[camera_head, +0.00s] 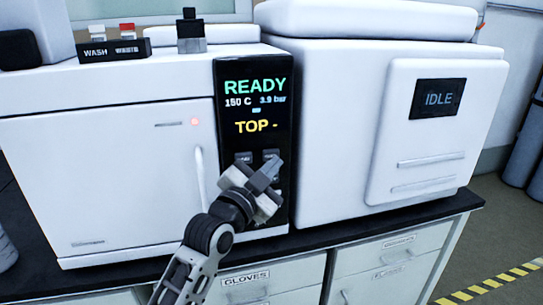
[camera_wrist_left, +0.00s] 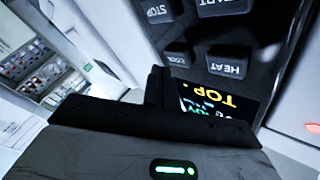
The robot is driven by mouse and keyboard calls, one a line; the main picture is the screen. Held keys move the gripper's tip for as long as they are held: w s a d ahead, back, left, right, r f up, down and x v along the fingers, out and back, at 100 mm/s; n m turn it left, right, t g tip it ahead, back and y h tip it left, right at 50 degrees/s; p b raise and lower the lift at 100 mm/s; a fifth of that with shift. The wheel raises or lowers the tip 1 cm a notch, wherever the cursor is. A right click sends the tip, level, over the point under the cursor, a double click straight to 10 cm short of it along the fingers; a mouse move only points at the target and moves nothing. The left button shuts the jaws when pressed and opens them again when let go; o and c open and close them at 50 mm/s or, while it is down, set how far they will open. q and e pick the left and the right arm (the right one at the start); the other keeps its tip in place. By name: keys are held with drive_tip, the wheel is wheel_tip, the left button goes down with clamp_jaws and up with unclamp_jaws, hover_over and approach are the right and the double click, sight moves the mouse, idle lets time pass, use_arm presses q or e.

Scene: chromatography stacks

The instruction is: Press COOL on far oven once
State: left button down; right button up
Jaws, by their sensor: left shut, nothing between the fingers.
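A white oven (camera_head: 110,160) has a black control panel (camera_head: 255,105) reading READY, 150 C, 3.9 bar and TOP. Two small keys show under the text, too blurred to read in the head view. In the left wrist view, upside down, the COOL key (camera_wrist_left: 176,57) is beside the HEAT key (camera_wrist_left: 227,66), with the STOP (camera_wrist_left: 157,11) and START (camera_wrist_left: 221,6) keys above. My left gripper (camera_head: 266,175) is shut and empty in front of the lower panel, hiding its lower keys. In the wrist view its tip (camera_wrist_left: 158,86) is close to COOL; I cannot tell if they touch. My right gripper is not in view.
A white unit (camera_head: 340,130) with an IDLE screen (camera_head: 438,98) stands right of the panel. The oven's door handle (camera_head: 200,178) stands out left of my gripper. WASH and WASTE bottles and a dark-topped vial (camera_head: 191,35) stand on the oven. Drawers are below.

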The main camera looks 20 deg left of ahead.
use_arm(q)
drive_tip(key=shift+w+a, duration=0.1)
drive_tip(key=shift+w+a, duration=0.15)
drive_tip(key=shift+w, duration=0.1)
drive_tip(key=shift+w+a, duration=0.25)
drive_tip(key=shift+w, duration=0.1)
idle(0.9)
idle(0.3)
drive_tip(key=shift+s+d+p, duration=0.5)
drive_tip(key=shift+s+p, duration=0.2)
drive_tip(key=shift+s, duration=0.05)
